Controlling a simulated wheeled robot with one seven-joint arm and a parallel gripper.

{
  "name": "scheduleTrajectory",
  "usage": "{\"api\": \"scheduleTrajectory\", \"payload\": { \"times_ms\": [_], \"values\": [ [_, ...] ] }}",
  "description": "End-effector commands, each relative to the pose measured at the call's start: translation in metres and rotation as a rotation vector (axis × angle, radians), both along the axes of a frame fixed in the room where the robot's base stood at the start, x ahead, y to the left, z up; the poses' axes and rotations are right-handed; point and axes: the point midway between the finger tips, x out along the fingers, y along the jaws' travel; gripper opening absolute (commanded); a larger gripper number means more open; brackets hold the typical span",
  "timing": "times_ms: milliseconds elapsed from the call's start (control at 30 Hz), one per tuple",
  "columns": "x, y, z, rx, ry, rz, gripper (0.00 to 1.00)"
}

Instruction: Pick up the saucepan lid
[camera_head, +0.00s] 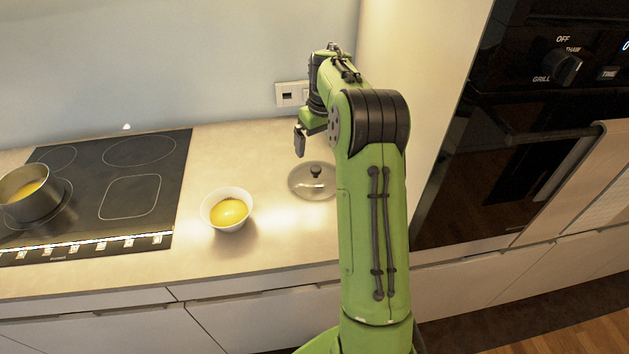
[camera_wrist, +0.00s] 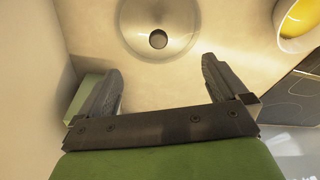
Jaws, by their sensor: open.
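The saucepan lid (camera_head: 311,182) is a round glass lid with a dark knob, lying on the countertop to the right of a white bowl. In the wrist view the lid (camera_wrist: 181,24) is at the top middle, with its knob near its centre and its upper edge cut off. My gripper (camera_head: 300,140) is above and a little behind the lid, partly hidden by my green arm. In the wrist view my gripper (camera_wrist: 161,78) is open and empty, its fingers wide apart. The lid lies beyond the fingertips, apart from them.
The white bowl (camera_head: 215,213) with yellow contents stands left of the lid. A saucepan (camera_head: 36,204) sits on the black cooktop (camera_head: 117,207) at left. A tall oven cabinet (camera_head: 460,180) rises at right, close to my arm. A wall socket (camera_head: 288,94) is behind.

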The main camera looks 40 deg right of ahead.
Motion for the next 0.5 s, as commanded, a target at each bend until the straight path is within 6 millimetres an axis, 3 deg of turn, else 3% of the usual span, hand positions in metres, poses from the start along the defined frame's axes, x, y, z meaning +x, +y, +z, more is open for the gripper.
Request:
{"api": "scheduleTrajectory", "payload": {
  "times_ms": [33,133,367,500],
  "values": [
    [0.001,0.0,-0.017,0.002,0.004,-0.001,1.0],
    [0.004,0.0,-0.041,0.002,0.004,-0.001,1.0],
    [0.008,-0.001,-0.07,0.001,0.002,0.0,1.0],
    [0.01,0.0,-0.098,0.001,0.003,-0.002,1.0]
  ]
}}
